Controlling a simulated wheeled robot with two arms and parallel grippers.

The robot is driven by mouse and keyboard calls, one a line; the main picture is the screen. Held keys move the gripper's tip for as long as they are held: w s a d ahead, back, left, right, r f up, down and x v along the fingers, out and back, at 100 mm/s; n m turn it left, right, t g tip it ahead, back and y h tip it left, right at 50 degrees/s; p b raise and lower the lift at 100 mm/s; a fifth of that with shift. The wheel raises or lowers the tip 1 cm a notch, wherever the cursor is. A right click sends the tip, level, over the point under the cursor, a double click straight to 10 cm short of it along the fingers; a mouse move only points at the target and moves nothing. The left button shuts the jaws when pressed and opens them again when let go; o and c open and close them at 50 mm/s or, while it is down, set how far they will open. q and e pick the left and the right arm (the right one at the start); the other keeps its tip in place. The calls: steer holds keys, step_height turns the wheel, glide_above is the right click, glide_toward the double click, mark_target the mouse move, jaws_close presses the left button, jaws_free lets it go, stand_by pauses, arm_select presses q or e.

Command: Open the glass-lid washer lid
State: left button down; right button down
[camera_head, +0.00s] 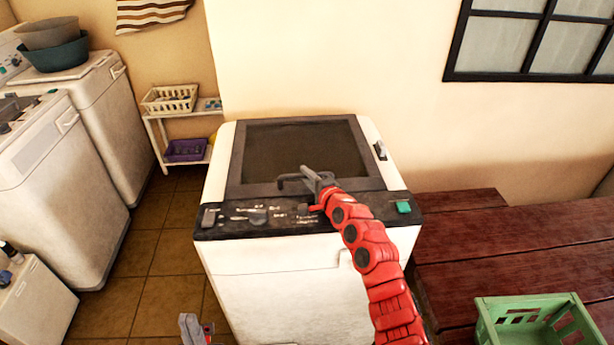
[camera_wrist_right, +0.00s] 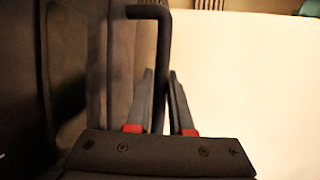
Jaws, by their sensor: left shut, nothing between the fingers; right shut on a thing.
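The white washer (camera_head: 285,285) stands in the middle of the head view, with a dark-framed glass lid (camera_head: 290,145) lying flat on its top. A dark bar handle (camera_head: 288,179) is at the lid's front edge. My right gripper (camera_head: 312,176) is shut on this handle, which its fingers partly cover. In the right wrist view the bent bar handle (camera_wrist_right: 161,45) passes between the two fingers (camera_wrist_right: 163,100). My left gripper (camera_head: 192,327) is shut and empty, low in front of the washer at the bottom edge of the head view.
A red-brown wooden bench (camera_head: 500,255) stands right of the washer, with a green crate (camera_head: 540,325) on it. More white washers (camera_head: 95,100) and a small shelf (camera_head: 185,140) are at left. Tiled floor (camera_head: 160,265) lies free between them.

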stand_by(0.8)
steer(key=w+r+p, duration=0.3)
steer(key=w+r, duration=0.2)
steer(key=r, duration=0.6)
steer(key=w+r+g+p, duration=0.1)
steer(key=w+r+p, duration=0.3)
steer(key=r, duration=0.8)
steer(key=shift+w, duration=0.75)
